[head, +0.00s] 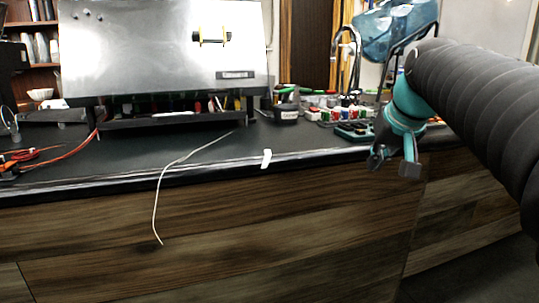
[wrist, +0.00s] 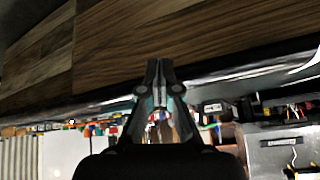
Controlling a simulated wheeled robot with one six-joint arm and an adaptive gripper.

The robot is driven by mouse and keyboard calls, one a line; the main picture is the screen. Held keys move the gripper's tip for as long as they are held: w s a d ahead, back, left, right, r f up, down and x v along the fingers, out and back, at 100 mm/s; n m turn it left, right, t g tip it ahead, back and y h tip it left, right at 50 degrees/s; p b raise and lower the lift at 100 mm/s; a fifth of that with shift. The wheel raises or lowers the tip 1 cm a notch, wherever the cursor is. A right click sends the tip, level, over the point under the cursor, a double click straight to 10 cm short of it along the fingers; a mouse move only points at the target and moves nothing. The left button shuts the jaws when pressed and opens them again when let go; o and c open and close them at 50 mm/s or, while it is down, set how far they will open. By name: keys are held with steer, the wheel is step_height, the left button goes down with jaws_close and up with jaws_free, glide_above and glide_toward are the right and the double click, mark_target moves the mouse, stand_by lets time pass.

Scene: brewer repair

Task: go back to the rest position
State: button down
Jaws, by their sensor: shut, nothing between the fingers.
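My gripper (head: 394,166) hangs in front of the counter edge at the right of the head view, with my dark-sleeved arm reaching in from the right. In the wrist view my gripper (wrist: 159,68) shows its two dark fingers drawn together at the tips, shut with nothing held. It touches no object that I can make out. The wooden counter front (wrist: 190,30) lies beyond the fingertips in the wrist view.
The dark countertop (head: 120,160) carries a large metal panel (head: 150,50), a faucet (head: 340,55) and several small colourful parts. A thin pale cable (head: 156,200) hangs over the edge, left of a small white piece (head: 266,158). A blue clear container (head: 390,30) is behind my arm.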

steer(key=s+a+f, duration=0.2)
steer(key=s+f, duration=0.9)
steer(key=s+a+f+n+g, duration=0.1)
steer(key=s+a+f, duration=0.2)
steer(key=s+f, duration=0.7)
steer(key=shift+s+a+f+h, duration=0.2)
steer(key=shift+s+f+h, duration=0.15)
steer(key=shift+f, duration=0.6)
steer(key=shift+w, duration=0.1)
